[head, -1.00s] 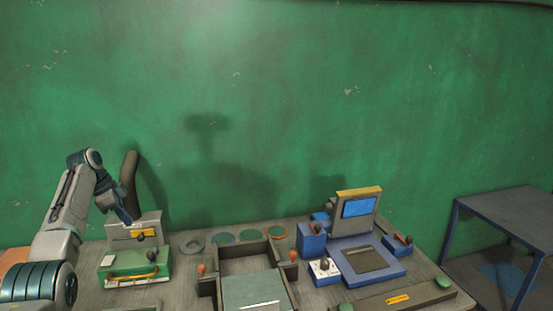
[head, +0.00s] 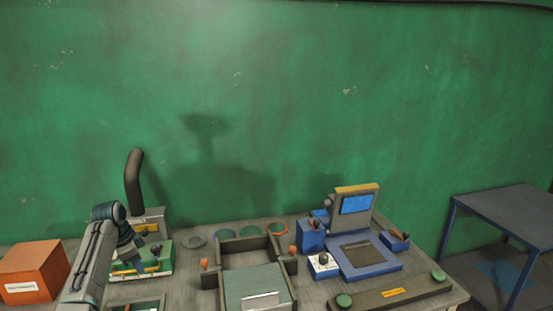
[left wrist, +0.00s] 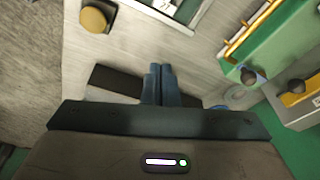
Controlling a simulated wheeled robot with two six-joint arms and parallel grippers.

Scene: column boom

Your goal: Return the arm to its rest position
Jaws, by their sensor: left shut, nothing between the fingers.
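My left arm comes in from the lower left of the head view, bends at the top, and its left gripper (head: 136,264) points down in front of the green box (head: 158,262). In the left wrist view the two blue-grey fingers of the left gripper (left wrist: 161,72) lie together, shut with nothing between them. They are over the grey worktop, beside the green box (left wrist: 262,50) with its yellow handle. How far the fingertips are above the worktop is hard to tell. My right gripper is not in view.
An orange box (head: 32,272) stands at the left. A dark curved post (head: 133,182) rises behind the green box. A dark-walled tray (head: 258,290) is in the middle, with a blue screen station (head: 357,205) to its right. A side table (head: 505,212) stands far right.

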